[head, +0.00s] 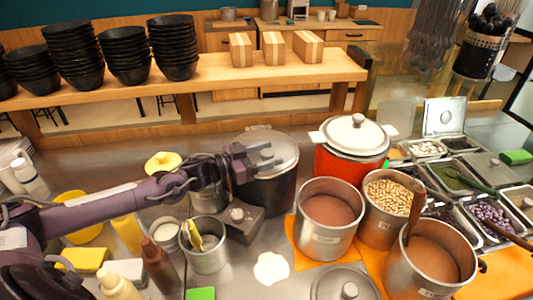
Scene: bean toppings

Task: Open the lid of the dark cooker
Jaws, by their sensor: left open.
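The dark cooker (270,192) stands on the steel counter near the middle of the head view. Its grey lid (285,143) sits on top and looks shut. My left arm reaches in from the left. My left gripper (267,158) is open at the near left side of the lid, covering part of the lid and the cooker's rim. I cannot tell whether the fingers touch the lid. No right gripper shows in this view.
A red pot (345,168) with a white lid stands close right of the cooker. A steel pot of brown paste (328,213) and a pot of beans (388,205) stand in front of it. A grey block (240,222) and a steel container (206,252) are below my gripper.

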